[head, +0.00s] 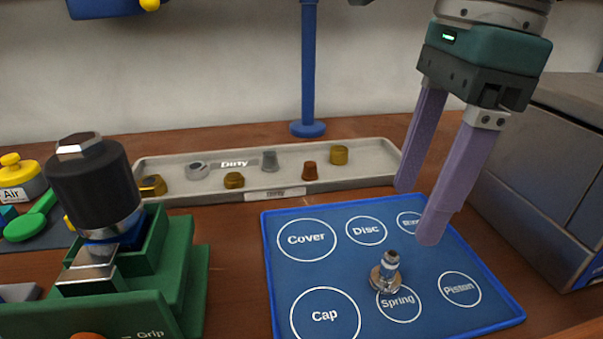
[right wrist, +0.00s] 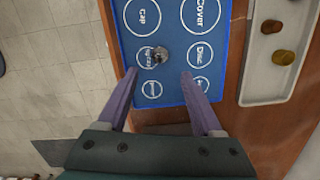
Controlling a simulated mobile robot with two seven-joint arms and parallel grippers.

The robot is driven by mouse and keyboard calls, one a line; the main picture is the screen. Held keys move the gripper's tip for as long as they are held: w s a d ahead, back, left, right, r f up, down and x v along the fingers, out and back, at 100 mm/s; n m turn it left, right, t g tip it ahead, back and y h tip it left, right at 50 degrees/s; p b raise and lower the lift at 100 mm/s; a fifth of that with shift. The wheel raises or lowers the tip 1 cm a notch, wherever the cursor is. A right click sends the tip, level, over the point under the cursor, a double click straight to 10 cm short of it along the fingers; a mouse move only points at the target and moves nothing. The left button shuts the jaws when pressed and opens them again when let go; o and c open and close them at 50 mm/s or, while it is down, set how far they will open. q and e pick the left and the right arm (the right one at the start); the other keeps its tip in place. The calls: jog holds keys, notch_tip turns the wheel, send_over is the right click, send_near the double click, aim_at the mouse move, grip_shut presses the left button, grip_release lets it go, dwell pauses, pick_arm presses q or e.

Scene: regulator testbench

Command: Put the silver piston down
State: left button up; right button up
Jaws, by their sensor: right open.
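The silver piston (head: 386,272) stands upright on the blue mat (head: 285,258), with its wide base down. It is between the Cap and Spring circles, over the upper-left edge of the Spring circle, and apart from the Piston circle at the right. It also shows in the right wrist view (right wrist: 160,53). My right gripper (head: 418,214) is open and empty above the mat, its fingers apart and clear of the piston. In the right wrist view the piston lies ahead, roughly between and beyond the fingertips (right wrist: 158,74). My left gripper is not in view.
A grey tray (head: 220,200) labelled Dirty, with several small metal parts, lies behind the mat. A green fixture (head: 185,290) holding a black-topped part (head: 95,185) stands left. A grey cabinet (head: 540,170) stands right. A blue post (head: 308,70) rises behind the tray.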

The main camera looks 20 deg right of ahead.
jog(key=shift+s+d+r, duration=0.1)
jog(key=shift+d+r, duration=0.1)
jog(key=shift+r, duration=1.4)
